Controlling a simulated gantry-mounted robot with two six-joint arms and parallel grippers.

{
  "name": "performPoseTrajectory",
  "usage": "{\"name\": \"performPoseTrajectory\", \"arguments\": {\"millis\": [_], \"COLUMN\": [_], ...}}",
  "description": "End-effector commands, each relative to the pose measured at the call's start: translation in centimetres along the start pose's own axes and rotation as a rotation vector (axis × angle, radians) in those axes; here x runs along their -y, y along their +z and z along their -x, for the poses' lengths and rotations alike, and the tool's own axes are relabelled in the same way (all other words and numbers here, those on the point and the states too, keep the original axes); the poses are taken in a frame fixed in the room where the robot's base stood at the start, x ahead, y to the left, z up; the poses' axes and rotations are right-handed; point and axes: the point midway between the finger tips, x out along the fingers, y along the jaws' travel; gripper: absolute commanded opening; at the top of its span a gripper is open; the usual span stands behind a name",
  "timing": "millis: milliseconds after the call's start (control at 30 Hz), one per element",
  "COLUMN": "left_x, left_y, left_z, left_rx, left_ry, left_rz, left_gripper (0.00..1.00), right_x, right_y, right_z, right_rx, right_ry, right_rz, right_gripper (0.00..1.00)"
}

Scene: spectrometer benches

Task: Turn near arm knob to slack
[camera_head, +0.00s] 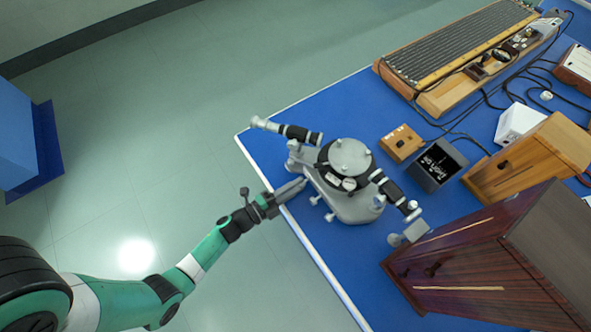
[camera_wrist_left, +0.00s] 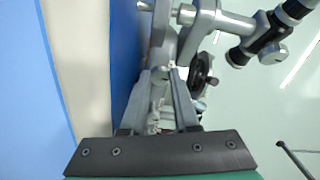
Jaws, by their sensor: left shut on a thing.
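The spectrometer (camera_head: 345,172) stands on the blue bench near its left edge, with a round grey table on top and two black-and-silver tubes. My left gripper (camera_head: 301,184) reaches in from the left, over the bench edge, to the near side of the spectrometer's base. In the left wrist view its two fingers (camera_wrist_left: 172,78) come together at a small grey knob (camera_wrist_left: 160,74) below the spectrometer's grey arm (camera_wrist_left: 205,20). The fingers are closed on this knob, whose outline is partly hidden between them. My right gripper is not in view.
The blue bench top (camera_head: 300,120) is bare left of the spectrometer. A dark wooden cabinet (camera_head: 490,255) stands close on the right. A small wooden box (camera_head: 402,143), a black box (camera_head: 438,165) and a long ridged wooden instrument (camera_head: 455,55) with cables lie behind.

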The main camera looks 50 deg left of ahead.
Motion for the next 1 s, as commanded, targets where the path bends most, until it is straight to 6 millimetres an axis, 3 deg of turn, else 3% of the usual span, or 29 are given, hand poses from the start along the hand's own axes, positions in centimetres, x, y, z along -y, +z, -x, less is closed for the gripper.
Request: {"name": "performPoseTrajectory", "arguments": {"millis": [33,200,733,867,1000], "left_x": [0.0,0.0,-0.2,-0.6,-0.9], "left_y": [0.0,0.0,0.1,0.2,0.3], "left_z": [0.0,0.0,0.0,0.1,0.1], "left_rx": [-0.001,0.0,0.002,0.002,0.002], "left_ry": [-0.001,-0.001,0.002,0.001,0.0], "left_rz": [0.001,0.0,-0.037,-0.203,-0.561], "left_gripper": [0.32,0.59,0.59,0.59,0.59], "right_x": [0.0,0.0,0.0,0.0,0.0], "right_y": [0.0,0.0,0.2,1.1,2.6], "right_z": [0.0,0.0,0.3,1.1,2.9], "right_rx": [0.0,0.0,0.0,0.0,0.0], "right_ry": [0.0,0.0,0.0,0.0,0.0], "right_rz": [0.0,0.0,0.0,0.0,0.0], "right_gripper": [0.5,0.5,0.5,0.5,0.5]}}
